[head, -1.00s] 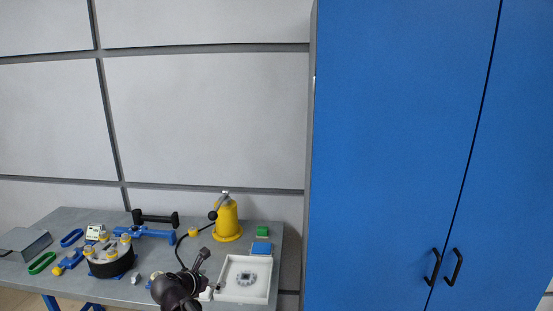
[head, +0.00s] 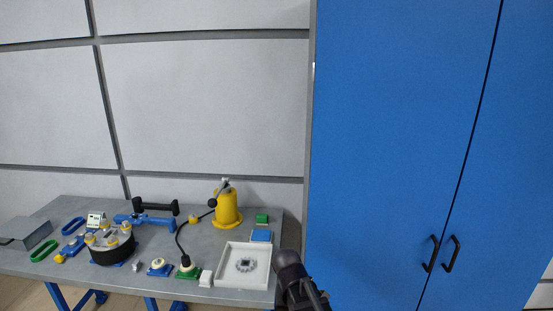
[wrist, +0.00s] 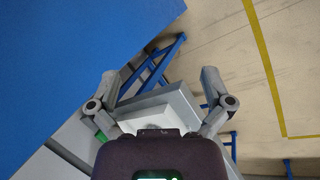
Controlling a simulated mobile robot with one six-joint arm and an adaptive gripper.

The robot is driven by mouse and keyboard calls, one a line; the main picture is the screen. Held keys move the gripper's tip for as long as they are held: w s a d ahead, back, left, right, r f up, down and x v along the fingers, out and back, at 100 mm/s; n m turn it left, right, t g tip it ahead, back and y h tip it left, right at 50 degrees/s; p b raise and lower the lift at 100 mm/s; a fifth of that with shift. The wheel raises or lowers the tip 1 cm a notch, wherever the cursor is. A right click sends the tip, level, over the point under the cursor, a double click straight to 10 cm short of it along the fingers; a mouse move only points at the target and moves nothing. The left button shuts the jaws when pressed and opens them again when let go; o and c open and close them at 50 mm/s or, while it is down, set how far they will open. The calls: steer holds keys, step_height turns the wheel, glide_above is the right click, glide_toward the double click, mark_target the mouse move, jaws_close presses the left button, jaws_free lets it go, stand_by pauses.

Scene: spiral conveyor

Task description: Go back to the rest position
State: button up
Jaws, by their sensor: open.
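My gripper (wrist: 158,88) is open and empty in the wrist view, its two fingers spread wide apart. Beyond and between the fingers are the grey table's edge, the white tray and blue table legs, with nothing held. In the head view my dark arm (head: 293,278) shows at the bottom, just right of the table's right end and in front of the blue cabinet. Its fingertips cannot be made out there.
The grey table (head: 160,270) holds a white tray (head: 227,270) with a small part, a yellow bell-shaped device (head: 228,208), a black round fixture (head: 112,250) and several small parts. A tall blue cabinet (head: 400,140) stands right. The wrist view shows open floor (wrist: 225,50) with a yellow line.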

steer(key=s+d+f+m+g+y, duration=0.1)
steer(key=s+d+m+g+y, duration=0.1)
steer(key=s+d+m, duration=0.5)
steer(key=shift+s+d+f+m+y, duration=0.2)
steer(key=shift+d+m+y, duration=0.7)
steer(key=shift+m, duration=0.7)
